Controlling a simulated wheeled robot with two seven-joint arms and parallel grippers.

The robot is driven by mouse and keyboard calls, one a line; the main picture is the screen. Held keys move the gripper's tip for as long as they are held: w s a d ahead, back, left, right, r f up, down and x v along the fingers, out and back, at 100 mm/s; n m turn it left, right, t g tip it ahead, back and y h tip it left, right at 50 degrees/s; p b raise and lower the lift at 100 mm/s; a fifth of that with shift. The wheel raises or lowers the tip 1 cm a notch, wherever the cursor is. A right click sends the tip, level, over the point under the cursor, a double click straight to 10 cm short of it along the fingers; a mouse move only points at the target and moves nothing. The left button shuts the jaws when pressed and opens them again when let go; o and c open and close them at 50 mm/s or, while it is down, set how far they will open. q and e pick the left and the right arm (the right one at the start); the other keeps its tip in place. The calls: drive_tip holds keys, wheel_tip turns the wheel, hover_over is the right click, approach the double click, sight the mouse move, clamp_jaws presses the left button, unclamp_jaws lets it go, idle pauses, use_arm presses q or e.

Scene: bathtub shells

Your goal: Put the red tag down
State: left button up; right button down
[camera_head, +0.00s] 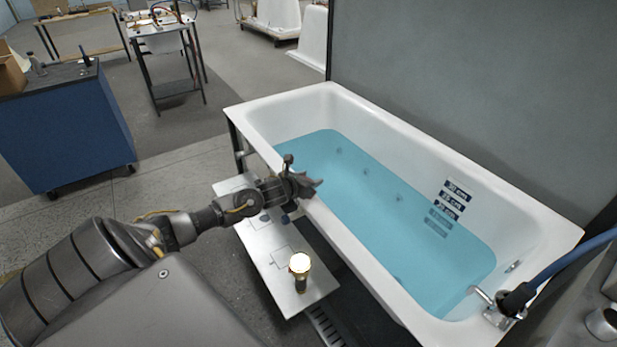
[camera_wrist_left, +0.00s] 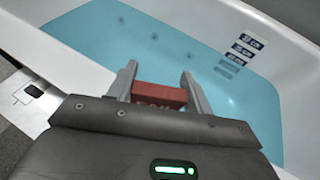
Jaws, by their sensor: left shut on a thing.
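The red tag (camera_wrist_left: 158,94) sits between the two fingers of my left gripper (camera_wrist_left: 160,86) in the left wrist view. The fingers are shut on its two sides. Pale lettering shows on its lower part, partly cut off by my gripper body. In the head view my left gripper (camera_head: 312,187) is over the near rim of the bathtub (camera_head: 335,222), beside the white side shelf (camera_head: 262,247). I cannot make out the tag in the head view. My right gripper is in neither view.
Blue water (camera_head: 370,200) fills part of the tub, with depth labels (camera_head: 447,201) on the far wall. A lit flashlight (camera_head: 300,270) stands upright on the shelf's near end. A blue hose (camera_head: 565,262) and tap are at right. A blue cabinet (camera_head: 65,130) stands at left.

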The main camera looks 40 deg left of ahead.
use_arm(q)
drive_tip(key=shift+f+b, duration=0.2)
drive_tip(key=shift+b, duration=0.1)
drive_tip(key=o, duration=1)
drive_tip(key=shift+c, duration=0.2)
drive_tip(key=shift+r, duration=0.1)
drive_tip(key=shift+s+r, duration=0.15)
drive_tip(key=shift+r, duration=0.05)
drive_tip(key=v, duration=1.1)
drive_tip(key=shift+s+b, duration=0.3)
drive_tip(key=shift+b, duration=0.1)
drive_tip(key=shift+r, duration=0.15)
